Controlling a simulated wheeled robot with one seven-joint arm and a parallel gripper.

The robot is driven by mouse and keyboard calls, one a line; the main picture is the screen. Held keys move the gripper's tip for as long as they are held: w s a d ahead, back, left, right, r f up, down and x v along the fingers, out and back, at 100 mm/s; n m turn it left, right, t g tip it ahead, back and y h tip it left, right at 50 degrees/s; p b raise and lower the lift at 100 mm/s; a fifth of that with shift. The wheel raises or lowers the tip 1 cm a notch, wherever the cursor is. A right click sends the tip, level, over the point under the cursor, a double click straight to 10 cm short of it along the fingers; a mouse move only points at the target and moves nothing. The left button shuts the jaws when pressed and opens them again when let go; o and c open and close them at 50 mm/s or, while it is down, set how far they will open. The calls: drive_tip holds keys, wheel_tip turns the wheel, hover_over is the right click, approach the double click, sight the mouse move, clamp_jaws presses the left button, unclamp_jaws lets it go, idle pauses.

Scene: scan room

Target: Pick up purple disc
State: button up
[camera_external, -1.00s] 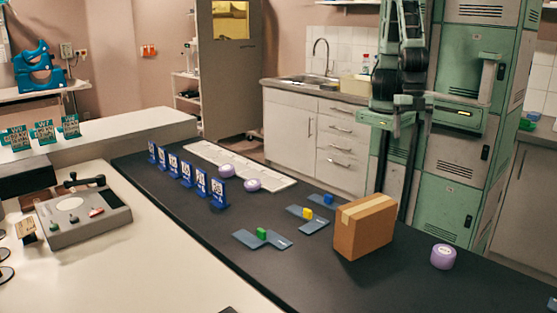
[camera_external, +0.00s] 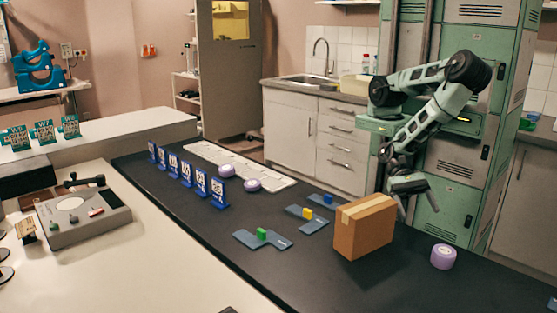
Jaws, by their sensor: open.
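A purple disc (camera_external: 443,256) with a pale top stands alone on the dark table at the right, to the right of the cardboard box. My gripper (camera_external: 415,203) is open and points down at the table's far side, behind and right of the box. It is above and left of the right-hand disc, clear of it. The box hides the space below part of the gripper, and the fingertips are small in this view.
A cardboard box (camera_external: 363,228) stands between the small coloured blocks on grey plates (camera_external: 262,239) and the right-hand disc. A row of blue marker stands (camera_external: 201,183) lines the left. The white keyboard (camera_external: 238,164) lies behind. The table's near right is mostly clear.

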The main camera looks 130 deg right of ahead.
drive_tip(key=shift+s+a+f+n+y, duration=0.1)
drive_tip(key=shift+s+n+y, duration=0.1)
drive_tip(key=shift+n, duration=0.35)
drive_tip(key=shift+s+a+n+y, duration=0.1)
drive_tip(key=shift+s+n+y, duration=0.1)
drive_tip(key=shift+n, duration=0.35)
drive_tip(key=shift+w+a+f+b, duration=0.1)
drive_tip(key=shift+a+b, duration=0.05)
drive_tip(key=shift+b, duration=0.5)
drive_tip(key=b+x, duration=0.2)
drive_tip(key=b, duration=0.5)
drive_tip(key=b, duration=0.4)
drive_tip(key=shift+a, duration=0.1)
drive_tip(key=b, duration=0.2)
drive_tip(key=shift+f+b, duration=0.15)
drive_tip(key=shift+b, duration=0.15)
approach(450, 264)
drive_tip(key=x, duration=0.2)
drive_tip(key=shift+w+a+p, duration=0.15)
drive_tip(key=shift+a+p, duration=0.2)
drive_tip(key=shift+p, duration=0.05)
drive_tip(key=shift+x, duration=2.95)
drive_tip(key=shift+d+f, duration=0.1)
drive_tip(key=c, duration=1.1)
